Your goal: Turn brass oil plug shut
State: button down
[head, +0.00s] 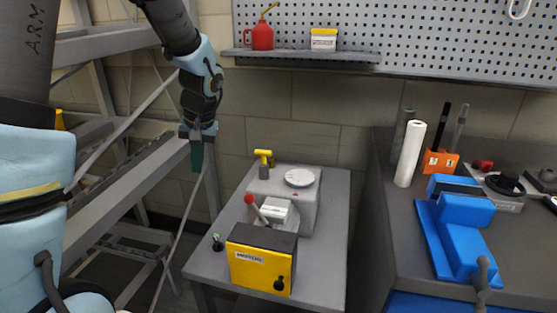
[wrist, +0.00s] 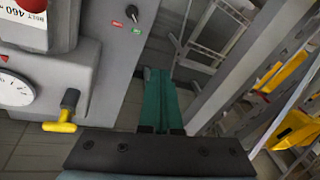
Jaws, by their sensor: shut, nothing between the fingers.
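A yellow T-shaped handle on a dark stem (head: 264,157), which looks like the brass oil plug, stands at the back left of the grey gear housing (head: 310,205). In the wrist view the yellow handle (wrist: 60,127) is at the lower left, beside the housing with the round dial. My gripper (head: 197,170) hangs left of the plug and apart from it, fingers pointing down. In the wrist view the green fingers of my gripper (wrist: 153,72) lie together, empty, over the gap beside the bench. How far the plug is turned cannot be told.
A red-knobbed lever (head: 250,201) and a yellow-fronted box (head: 262,268) stand at the front of the grey bench (head: 333,270). Grey rack framing (head: 135,125) is close on the left. A shelf (head: 300,56) with a red oil can (head: 262,37) hangs above.

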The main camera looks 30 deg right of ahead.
jog(key=s+d+m+t, duration=0.3)
jog(key=d+t, duration=0.1)
jog(key=d, duration=2.5)
jog(key=shift+d+f+t+h, duration=0.25)
jog(key=shift+d+t+h, duration=0.05)
jog(key=shift+d+h, duration=0.1)
jog(key=shift+p, duration=0.3)
jog(key=p, duration=0.3)
send_near(274, 165)
jog(key=d+f, duration=0.2)
jog(key=f, duration=0.1)
jog(key=shift+d+f, duration=0.15)
jog(key=shift+f, duration=0.2)
jog(key=w+a, duration=0.1)
jog(key=w+p, duration=0.1)
jog(key=w+a+p, duration=0.1)
jog(key=shift+w+a+f, duration=0.1)
jog(key=shift+a+f, duration=0.2)
jog(key=shift+a, duration=0.05)
jog(key=shift+f, duration=0.15)
